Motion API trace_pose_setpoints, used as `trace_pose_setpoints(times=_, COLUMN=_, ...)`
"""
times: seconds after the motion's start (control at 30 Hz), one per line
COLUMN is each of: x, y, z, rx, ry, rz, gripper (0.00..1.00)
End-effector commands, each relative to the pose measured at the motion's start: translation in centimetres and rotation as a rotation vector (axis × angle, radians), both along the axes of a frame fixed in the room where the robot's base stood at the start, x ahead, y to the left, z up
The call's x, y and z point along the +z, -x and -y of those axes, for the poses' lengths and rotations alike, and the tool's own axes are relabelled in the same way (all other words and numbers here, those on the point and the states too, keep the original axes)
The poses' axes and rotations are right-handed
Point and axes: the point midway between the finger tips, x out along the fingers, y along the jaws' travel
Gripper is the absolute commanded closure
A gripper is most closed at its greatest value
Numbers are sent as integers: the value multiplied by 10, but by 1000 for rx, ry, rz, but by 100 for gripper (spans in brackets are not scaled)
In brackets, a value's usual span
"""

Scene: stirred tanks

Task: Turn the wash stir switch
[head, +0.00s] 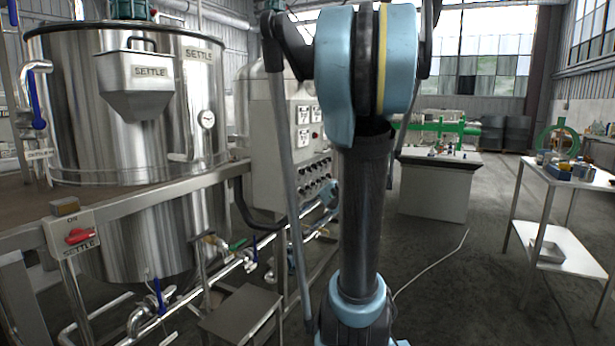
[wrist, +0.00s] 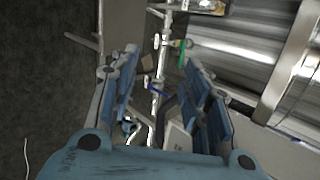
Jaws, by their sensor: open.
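No switch labelled wash stir can be made out in either view. In the head view a switch box marked SETTLE (head: 72,238) with a red handle stands on a post at the lower left. My gripper (wrist: 160,88) is open in the wrist view, its two blue fingers spread with nothing held between them. Between and beyond the fingers are a pipe, a valve with a green handle (wrist: 183,55) and small blue parts. In the head view my arm stands in the centre and I cannot make out the gripper clearly.
A steel SETTLE tank (head: 150,220) fills the left. A grey control cabinet (head: 268,150) with dials and knobs stands behind my arm. Pipes and a metal step (head: 242,315) lie low in front. A steel table (head: 545,180) stands right. The floor between is mostly clear.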

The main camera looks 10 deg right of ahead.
Motion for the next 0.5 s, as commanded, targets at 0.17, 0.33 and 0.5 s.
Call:
trace_pose_setpoints(times=0.17, x=24, y=-48, z=25, rx=-93, ry=-180, rz=10, gripper=57)
trace_pose_setpoints(times=0.33, x=45, y=-87, z=57, rx=-168, ry=-354, rz=29, gripper=57)
trace_pose_setpoints(times=0.5, x=64, y=-119, z=99, rx=-230, ry=-525, rz=59, gripper=57)
